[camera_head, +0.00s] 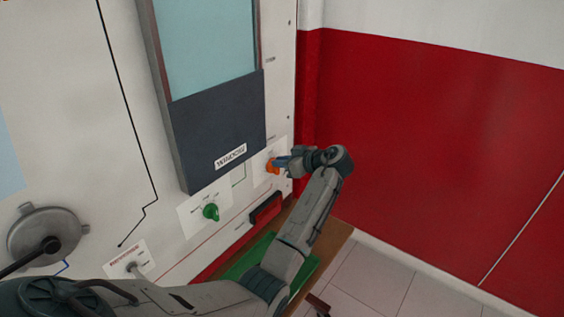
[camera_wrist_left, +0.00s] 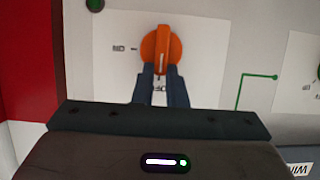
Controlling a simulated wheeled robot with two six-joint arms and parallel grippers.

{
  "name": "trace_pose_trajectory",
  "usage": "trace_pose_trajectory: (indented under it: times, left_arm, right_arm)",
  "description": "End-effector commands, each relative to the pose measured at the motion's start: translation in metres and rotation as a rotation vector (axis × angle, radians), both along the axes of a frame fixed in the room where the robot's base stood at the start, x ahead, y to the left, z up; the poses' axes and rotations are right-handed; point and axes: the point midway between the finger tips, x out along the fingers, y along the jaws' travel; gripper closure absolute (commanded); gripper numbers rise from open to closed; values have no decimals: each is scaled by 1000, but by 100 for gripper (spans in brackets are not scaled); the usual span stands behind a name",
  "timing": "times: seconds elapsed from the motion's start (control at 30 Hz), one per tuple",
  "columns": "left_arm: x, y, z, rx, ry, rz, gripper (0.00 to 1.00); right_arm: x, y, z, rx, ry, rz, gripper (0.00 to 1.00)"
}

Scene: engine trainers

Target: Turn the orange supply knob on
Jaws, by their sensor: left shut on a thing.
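The orange supply knob (camera_head: 272,165) is on the white panel, low and right of the dark window unit. It also shows in the left wrist view (camera_wrist_left: 160,52), its grip ridge running nearly upright on a white label plate. My left gripper (camera_head: 284,162) reaches the knob from the right. In the left wrist view its two fingers (camera_wrist_left: 161,78) are on either side of the knob's lower end, shut on it. The fingertips hide part of the knob and of the label below it. My right gripper is not in view.
A green knob (camera_head: 211,212) is on the panel to the left. A dark window unit (camera_head: 220,130) stands out above it. A red-and-black handle (camera_head: 266,208) is below the orange knob. A red wall (camera_head: 430,150) is at right.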

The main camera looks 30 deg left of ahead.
Motion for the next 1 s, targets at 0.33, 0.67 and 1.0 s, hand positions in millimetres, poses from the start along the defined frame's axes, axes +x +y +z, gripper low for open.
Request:
trace_pose_trajectory:
  times: [0.33,0.67,1.0]
  left_arm:
    - [5,0,0,11,141,1,100]
    - [14,-1,-3,34,434,1,100]
    - [22,-2,-10,59,757,1,100]
  right_arm:
    - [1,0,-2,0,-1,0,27]
    - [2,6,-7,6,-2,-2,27]
    - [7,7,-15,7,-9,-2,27]
